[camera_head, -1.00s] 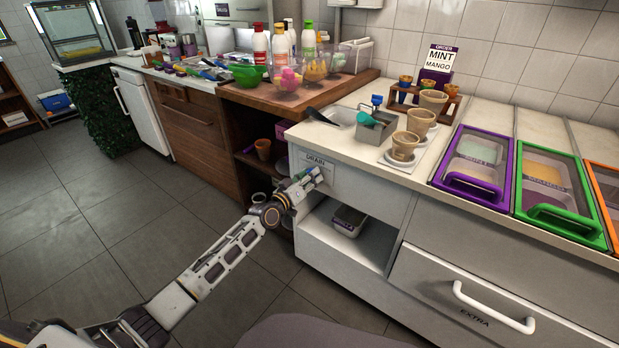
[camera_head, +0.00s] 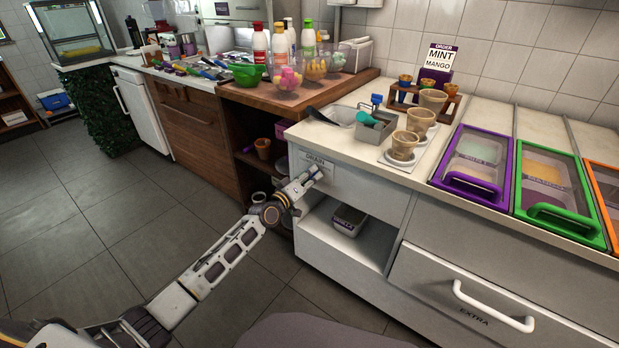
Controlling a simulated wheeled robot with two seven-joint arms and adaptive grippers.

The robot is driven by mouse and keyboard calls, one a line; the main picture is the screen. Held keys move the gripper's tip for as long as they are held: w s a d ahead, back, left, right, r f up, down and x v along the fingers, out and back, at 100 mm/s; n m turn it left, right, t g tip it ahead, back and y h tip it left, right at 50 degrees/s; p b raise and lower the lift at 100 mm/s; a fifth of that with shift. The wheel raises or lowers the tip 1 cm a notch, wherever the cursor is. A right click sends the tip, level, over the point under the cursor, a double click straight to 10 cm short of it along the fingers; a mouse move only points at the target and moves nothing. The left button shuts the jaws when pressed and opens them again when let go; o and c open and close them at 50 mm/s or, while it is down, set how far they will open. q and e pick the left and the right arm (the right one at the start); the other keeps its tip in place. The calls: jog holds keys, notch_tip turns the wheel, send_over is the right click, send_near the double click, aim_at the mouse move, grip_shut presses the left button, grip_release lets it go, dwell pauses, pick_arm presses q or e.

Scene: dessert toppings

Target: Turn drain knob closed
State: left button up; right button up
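The white panel under the sink (camera_head: 342,115) carries a label reading DRAIN (camera_head: 318,160). My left gripper (camera_head: 316,172) is up against this panel, just below the label's lettering. The drain knob itself cannot be made out; the gripper covers that spot. The gripper's fingers are small and seen from behind, so I cannot tell if they are open or shut on the knob. My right gripper is not in view.
The counter above holds a metal bin (camera_head: 375,130) and several cups. A wooden cabinet (camera_head: 188,125) stands to the left. The grey floor (camera_head: 110,215) around my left arm is clear.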

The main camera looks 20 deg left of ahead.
pick_arm(q)
jog(key=o, duration=0.4)
jog(key=shift+s, duration=0.15)
jog(key=shift+v, duration=5.85)
